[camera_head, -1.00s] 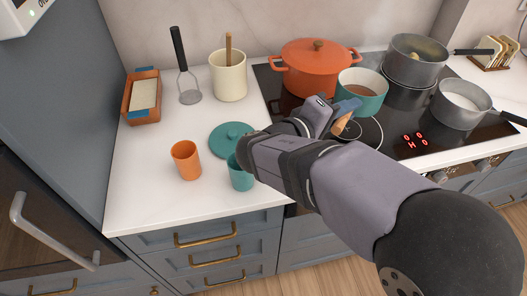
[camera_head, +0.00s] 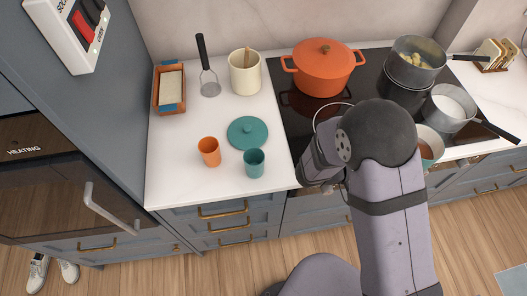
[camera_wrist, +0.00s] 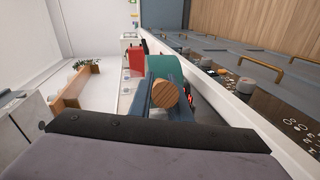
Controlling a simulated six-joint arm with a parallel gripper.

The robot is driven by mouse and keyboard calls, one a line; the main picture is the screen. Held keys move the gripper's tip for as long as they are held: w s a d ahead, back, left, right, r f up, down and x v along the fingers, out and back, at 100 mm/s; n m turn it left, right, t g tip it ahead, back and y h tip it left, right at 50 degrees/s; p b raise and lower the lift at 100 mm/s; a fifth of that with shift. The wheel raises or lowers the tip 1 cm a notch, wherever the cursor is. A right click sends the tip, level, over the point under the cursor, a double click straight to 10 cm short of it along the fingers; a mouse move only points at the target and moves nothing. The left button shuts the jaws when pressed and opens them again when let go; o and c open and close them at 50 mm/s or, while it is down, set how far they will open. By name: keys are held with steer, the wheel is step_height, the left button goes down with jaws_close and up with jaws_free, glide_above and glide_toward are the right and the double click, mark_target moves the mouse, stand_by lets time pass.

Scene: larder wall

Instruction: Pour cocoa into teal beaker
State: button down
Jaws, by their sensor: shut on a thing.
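The teal saucepan of brown cocoa (camera_head: 427,150) is at the right of my arm in the head view, near the hob's front edge. My arm hides much of it. In the wrist view my gripper (camera_wrist: 165,91) is shut on its round wooden handle, with the teal pan wall (camera_wrist: 160,68) beyond. The head view hides the fingers. I cannot tell the pan's height or tilt for certain. The teal beaker (camera_head: 254,165) stands upright on the white counter, well left of the pan. I see no cocoa in it.
An orange beaker (camera_head: 209,152) and a teal lid (camera_head: 248,132) are close to the teal beaker. An orange pot (camera_head: 322,70), a potato pan (camera_head: 414,62) and a pan of white liquid (camera_head: 450,106) occupy the hob. The counter's front left is clear.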

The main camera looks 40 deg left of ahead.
steer(key=s+d+r+m+g+h+p, duration=0.2)
steer(key=s+d+m+h+p, duration=0.15)
steer(key=d+p, duration=0.4)
steer(key=s+d+f+m+g+b, duration=0.2)
steer(key=s+f+m+g+b, duration=0.1)
steer(key=s+m+g, duration=0.5)
steer(key=s+d+f+m+g+b, duration=0.25)
steer(key=m+g, duration=0.25)
steer(key=g, duration=0.5)
steer(key=w+a+f+m+g+y+b, duration=0.1)
steer(key=a+m+g+y+b, duration=0.15)
steer(key=a+m+y, duration=0.55)
steer(key=a+f+m+g+y+b, duration=0.2)
steer(key=a+m+g+y, duration=0.3)
steer(key=a+y, duration=0.5)
steer(key=w+a+r+m+t+y+b, duration=0.2)
steer(key=w+a+r+m+t+y, duration=0.1)
steer(key=w+a, duration=0.5)
steer(key=w+a+r+m+t+y+b, duration=0.2)
steer(key=w+a+m+t+y, duration=0.4)
steer(key=a, duration=0.9)
steer(key=w+r+m+y, duration=0.1)
steer(key=w, duration=0.2)
steer(key=shift+w+m, duration=0.2)
steer(key=shift+m, duration=0.15)
